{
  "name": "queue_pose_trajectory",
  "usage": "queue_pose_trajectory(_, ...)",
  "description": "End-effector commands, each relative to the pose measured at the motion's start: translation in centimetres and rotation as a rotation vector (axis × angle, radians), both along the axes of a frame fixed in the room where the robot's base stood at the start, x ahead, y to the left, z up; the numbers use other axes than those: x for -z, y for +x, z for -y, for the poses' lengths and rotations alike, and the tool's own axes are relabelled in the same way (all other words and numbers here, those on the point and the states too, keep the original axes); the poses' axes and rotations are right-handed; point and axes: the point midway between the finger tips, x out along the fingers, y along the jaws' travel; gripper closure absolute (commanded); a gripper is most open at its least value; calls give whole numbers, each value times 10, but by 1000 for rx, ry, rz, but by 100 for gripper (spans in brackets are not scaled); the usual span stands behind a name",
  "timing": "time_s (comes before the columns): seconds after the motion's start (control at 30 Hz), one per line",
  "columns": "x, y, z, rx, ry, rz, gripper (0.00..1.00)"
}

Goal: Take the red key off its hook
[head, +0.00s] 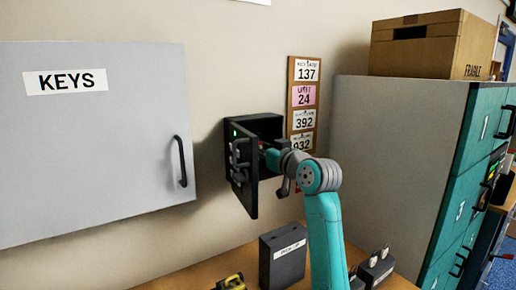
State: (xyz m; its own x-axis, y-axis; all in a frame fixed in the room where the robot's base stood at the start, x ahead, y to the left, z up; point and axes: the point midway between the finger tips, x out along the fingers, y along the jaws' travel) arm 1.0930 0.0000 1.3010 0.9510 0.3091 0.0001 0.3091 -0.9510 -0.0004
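No red key or hook can be made out. A closed grey cabinet (110,145) marked KEYS hangs on the wall at the left, with a dark vertical handle (181,161) near its right edge. To its right is a small black safe (262,122) with its door (241,178) swung open towards me. My gripper (272,158) is at the safe's opening, beside the door. The door and my wrist hide much of the safe's inside and the fingertips, so I cannot tell whether the gripper is open or holds anything.
A board of number cards (303,98) hangs beside the safe, partly behind my arm. A black box (282,256) stands on the wooden counter (205,275) below, near a yellow-and-black object (231,283). Teal-fronted lockers (470,180) at the right carry a FRAGILE carton (420,48).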

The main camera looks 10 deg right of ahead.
Motion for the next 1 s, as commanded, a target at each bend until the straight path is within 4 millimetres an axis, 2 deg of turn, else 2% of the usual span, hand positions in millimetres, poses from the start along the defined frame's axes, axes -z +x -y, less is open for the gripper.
queue_pose_trajectory(0.73, 0, -37, 12, 0, 0, 1, 92)
queue_pose_trajectory(1.0, 0, -43, 14, 0, 0, 0, 92)
